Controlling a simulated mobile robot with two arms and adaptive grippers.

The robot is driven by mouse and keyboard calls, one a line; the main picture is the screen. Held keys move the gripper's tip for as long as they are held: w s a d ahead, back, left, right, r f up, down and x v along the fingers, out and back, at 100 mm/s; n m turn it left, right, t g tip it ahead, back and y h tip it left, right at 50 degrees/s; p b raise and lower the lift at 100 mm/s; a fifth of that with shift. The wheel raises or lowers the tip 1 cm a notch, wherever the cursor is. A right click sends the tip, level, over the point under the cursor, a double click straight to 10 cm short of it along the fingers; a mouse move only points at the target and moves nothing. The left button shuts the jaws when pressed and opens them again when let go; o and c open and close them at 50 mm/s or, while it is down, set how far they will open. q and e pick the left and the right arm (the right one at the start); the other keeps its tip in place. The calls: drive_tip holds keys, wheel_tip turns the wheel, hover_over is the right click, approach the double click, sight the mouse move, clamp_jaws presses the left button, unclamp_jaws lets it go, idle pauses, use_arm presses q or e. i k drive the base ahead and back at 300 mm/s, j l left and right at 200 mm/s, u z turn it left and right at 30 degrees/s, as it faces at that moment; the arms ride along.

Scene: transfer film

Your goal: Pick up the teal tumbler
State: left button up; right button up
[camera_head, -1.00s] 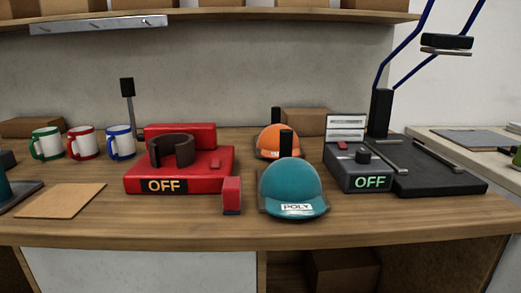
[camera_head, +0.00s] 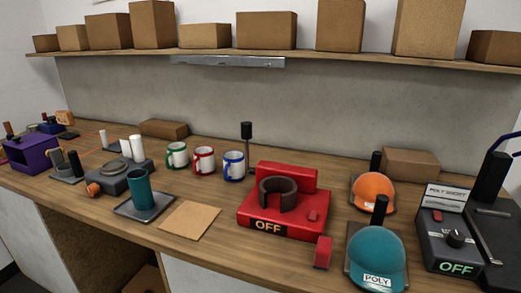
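The teal tumbler (camera_head: 139,190) stands upright on a dark square tray (camera_head: 160,208) on the wooden bench, left of the middle in the head view. A brown sheet (camera_head: 190,220) lies just right of the tray. Neither of my grippers shows in the head view, so I cannot see their state.
Several mugs with coloured handles stand behind, including a blue one (camera_head: 233,166). A red press marked OFF (camera_head: 285,208) is to the right, with orange (camera_head: 373,193) and teal (camera_head: 376,258) caps beyond. A grey device (camera_head: 125,176) is behind the tumbler; a purple box (camera_head: 32,153) is far left.

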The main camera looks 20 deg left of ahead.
sight(139, 181)
drive_tip(key=u, duration=1.55)
